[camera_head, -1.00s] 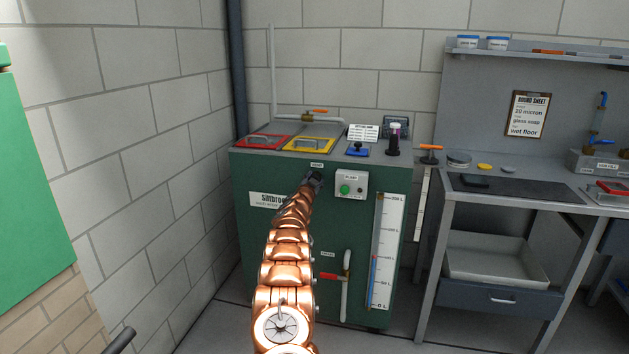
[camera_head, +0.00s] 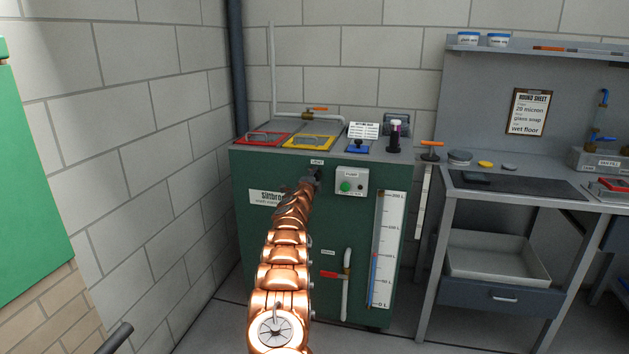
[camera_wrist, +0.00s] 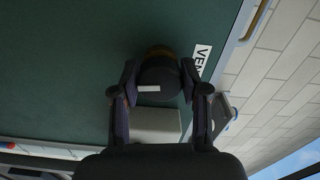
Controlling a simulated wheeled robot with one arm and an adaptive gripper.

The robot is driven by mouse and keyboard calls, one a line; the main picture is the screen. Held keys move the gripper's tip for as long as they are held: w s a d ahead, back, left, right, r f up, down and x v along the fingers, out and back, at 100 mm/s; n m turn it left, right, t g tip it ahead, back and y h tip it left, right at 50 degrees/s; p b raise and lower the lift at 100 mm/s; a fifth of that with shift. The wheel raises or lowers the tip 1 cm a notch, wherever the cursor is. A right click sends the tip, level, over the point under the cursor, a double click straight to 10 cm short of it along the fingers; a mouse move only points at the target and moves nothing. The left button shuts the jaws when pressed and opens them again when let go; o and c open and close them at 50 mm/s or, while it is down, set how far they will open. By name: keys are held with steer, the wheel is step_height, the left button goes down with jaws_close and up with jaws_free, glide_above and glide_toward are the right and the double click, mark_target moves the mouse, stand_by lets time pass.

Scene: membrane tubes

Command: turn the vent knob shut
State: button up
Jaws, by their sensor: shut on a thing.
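The vent knob (camera_wrist: 158,80) is round and dark, with a white pointer mark on its face. It sits on the green front panel of the tank cabinet (camera_head: 225,215), beside a white label (camera_wrist: 201,58) reading "VEN…". My gripper (camera_wrist: 158,73) has one finger on each side of the knob, shut on it. In the head view my gripper (camera_head: 311,178) is at the upper front of the cabinet, just below the small vent label (camera_head: 317,162). There my gripper and arm hide the knob. The pointer's angle relative to any shut mark cannot be told.
A grey pump box (camera_head: 351,182) with a green button is close to the right of my gripper. A red drain handle (camera_head: 330,274) and a white level gauge (camera_head: 383,250) are lower on the cabinet. A steel bench (camera_head: 500,210) stands to the right.

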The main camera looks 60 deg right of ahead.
steer(key=shift+m, duration=0.8)
steer(key=o, duration=1.1)
steer(key=shift+o, duration=0.2)
steer(key=shift+a, duration=0.1)
